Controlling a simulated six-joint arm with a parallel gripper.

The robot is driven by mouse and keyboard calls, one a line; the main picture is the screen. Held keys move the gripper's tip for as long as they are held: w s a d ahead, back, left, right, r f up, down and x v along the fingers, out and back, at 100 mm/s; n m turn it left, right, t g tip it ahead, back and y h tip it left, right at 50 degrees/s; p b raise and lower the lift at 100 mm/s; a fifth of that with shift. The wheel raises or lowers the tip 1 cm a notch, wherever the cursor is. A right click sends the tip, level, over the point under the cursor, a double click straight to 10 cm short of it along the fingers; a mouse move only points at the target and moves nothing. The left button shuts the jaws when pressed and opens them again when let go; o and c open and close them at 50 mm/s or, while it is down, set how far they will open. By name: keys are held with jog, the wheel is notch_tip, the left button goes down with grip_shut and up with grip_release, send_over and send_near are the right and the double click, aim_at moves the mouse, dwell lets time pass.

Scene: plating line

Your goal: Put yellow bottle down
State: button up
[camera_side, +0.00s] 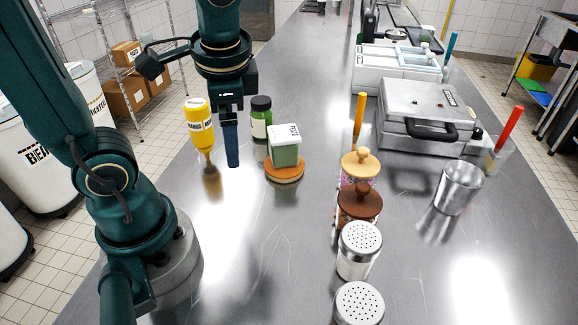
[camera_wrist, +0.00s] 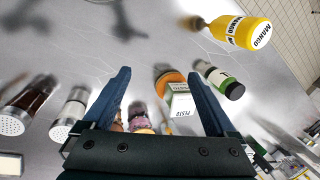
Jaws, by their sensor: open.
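The yellow bottle (camera_side: 199,124), labelled MANGO, has its wide end up and its narrow end down, at or close to the steel counter. I cannot tell whether it touches the counter. It is left of my gripper (camera_side: 232,163) in the side view. In the wrist view the yellow bottle (camera_wrist: 247,33) is at the upper right, outside the fingers. My gripper (camera_wrist: 160,78) is open and points down at the counter, its two fingers apart with nothing held between them. In the side view one finger hides the other.
Lidded jars, shakers (camera_side: 358,250), a metal cup (camera_side: 458,188) and a press grill (camera_side: 425,112) are further right. The counter's front middle is clear.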

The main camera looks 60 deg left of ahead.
jog(key=shift+s+d+r+n+t+h, duration=0.2)
jog(key=shift+d+n+t+h, duration=0.4)
jog(key=shift+d+t, duration=0.3)
jog(key=shift+s+d+r+n+t+h, duration=0.2)
jog(key=shift+d+n+t+h, duration=0.25)
jog(key=shift+d+n+t, duration=0.45)
jog(key=shift+s+d+r+n+t+h, duration=0.2)
jog(key=shift+d+n+t+h, duration=0.35)
jog(key=shift+d, duration=0.5)
